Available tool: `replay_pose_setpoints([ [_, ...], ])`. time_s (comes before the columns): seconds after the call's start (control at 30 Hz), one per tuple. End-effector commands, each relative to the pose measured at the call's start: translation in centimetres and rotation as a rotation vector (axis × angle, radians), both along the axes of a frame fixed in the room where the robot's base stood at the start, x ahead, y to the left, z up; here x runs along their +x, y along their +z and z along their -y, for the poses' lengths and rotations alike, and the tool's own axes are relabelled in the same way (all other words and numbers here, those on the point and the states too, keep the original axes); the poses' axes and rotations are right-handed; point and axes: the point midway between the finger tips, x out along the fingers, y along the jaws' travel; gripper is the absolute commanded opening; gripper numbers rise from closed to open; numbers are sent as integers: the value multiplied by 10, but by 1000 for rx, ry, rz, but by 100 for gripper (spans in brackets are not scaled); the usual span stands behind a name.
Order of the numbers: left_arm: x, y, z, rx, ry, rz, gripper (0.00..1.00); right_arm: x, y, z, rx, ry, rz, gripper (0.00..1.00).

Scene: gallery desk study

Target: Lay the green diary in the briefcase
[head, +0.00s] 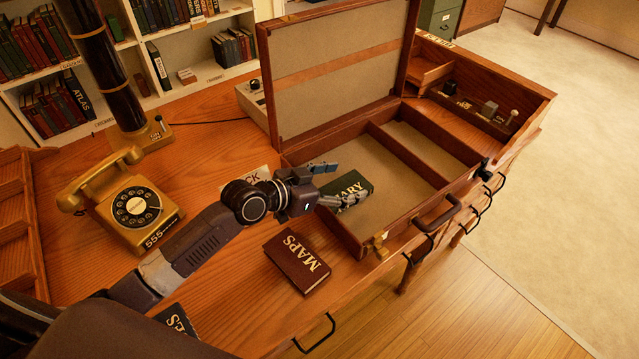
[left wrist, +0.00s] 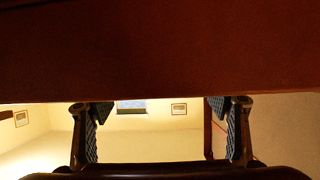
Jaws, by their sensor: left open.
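The open briefcase (head: 342,226) stands on the desk with its lid (head: 335,85) raised. Its inside is lined in beige and split by a divider. The dark green diary (head: 357,184) lies in the near left part of the briefcase, its gold lettering partly hidden by my gripper. My left gripper (head: 343,183) is open, its fingers spread over and beside the diary; contact is hard to tell. The left wrist view shows both fingers (left wrist: 163,125) apart with nothing between them, under a dark reddish-brown surface. My right gripper is not in view.
A brown MAPS book (head: 297,260) lies in front of the briefcase. A yellow telephone (head: 125,200) and a lamp base (head: 148,136) stand to the left. A wooden organizer (head: 520,90) sits at the right, and bookshelves stand behind.

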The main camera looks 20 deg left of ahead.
Motion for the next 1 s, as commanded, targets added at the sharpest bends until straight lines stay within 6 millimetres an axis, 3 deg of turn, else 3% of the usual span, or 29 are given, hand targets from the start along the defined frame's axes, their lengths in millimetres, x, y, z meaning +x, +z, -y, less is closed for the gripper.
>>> replay_pose_setpoints([
  [0.4, -72, 33, -50, 6, -4, -2, 71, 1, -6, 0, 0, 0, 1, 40],
  [0.63, -87, 43, -63, 3, -1, -1, 71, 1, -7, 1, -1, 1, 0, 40],
  [1.0, -89, 45, -64, 1, 0, 1, 71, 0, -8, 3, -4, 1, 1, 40],
])
